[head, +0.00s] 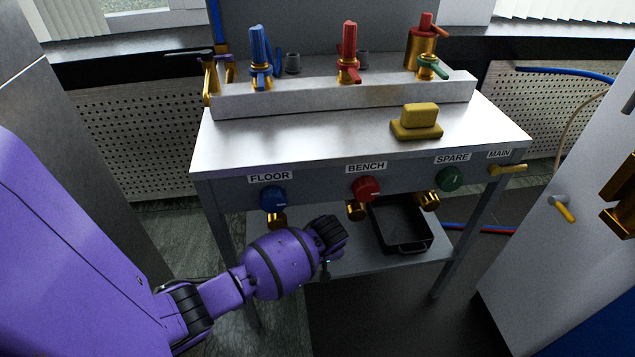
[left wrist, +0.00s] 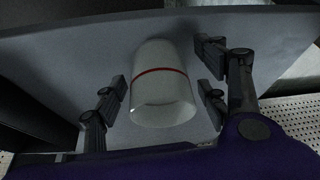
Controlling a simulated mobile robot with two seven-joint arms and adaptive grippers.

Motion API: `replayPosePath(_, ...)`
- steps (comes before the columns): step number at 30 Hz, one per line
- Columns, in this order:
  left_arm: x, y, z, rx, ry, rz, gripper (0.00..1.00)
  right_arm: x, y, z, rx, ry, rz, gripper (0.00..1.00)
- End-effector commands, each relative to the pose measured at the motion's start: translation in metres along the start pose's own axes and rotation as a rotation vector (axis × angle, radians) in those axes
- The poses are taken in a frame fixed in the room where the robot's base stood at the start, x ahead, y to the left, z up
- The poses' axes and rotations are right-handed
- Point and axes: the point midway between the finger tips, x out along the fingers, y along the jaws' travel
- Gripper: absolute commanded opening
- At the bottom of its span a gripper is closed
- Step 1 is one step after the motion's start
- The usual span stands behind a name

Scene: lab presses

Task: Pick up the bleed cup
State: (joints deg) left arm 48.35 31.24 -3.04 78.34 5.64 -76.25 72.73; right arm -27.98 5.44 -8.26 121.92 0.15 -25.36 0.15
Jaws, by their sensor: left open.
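The bleed cup (left wrist: 163,85), a pale cup with a thin red band, shows in the left wrist view against a grey surface. My left gripper (left wrist: 165,92) is open, with its black fingers on either side of the cup. A gap shows between the left finger and the cup; on the right side I cannot tell whether there is contact. In the head view my left gripper (head: 330,240) is in front of the bench's lower shelf, below the red knob, and the cup cannot be made out there. My right gripper is not in view.
A black tray (head: 402,225) sits on the lower shelf (head: 360,262), right of my left gripper. Blue (head: 273,198), red (head: 366,188) and green (head: 450,179) knobs and brass outlets overhang the shelf. A yellow block (head: 418,120) sits on the bench top.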

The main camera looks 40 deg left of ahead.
Motion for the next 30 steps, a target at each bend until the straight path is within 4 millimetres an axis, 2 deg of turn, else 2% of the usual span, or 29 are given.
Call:
replayPosePath(3,-0.002,0.001,-0.001,-0.001,0.001,0.002,0.67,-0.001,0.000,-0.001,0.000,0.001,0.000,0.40)
replayPosePath(14,-0.002,0.001,-0.001,0.000,0.000,0.002,0.20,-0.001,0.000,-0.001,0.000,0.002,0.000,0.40)
replayPosePath(23,-0.005,0.001,-0.002,-0.001,0.001,0.002,0.19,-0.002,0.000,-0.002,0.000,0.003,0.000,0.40)
replayPosePath(30,-0.029,0.002,-0.012,-0.002,0.002,0.004,0.19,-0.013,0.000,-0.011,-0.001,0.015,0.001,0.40)
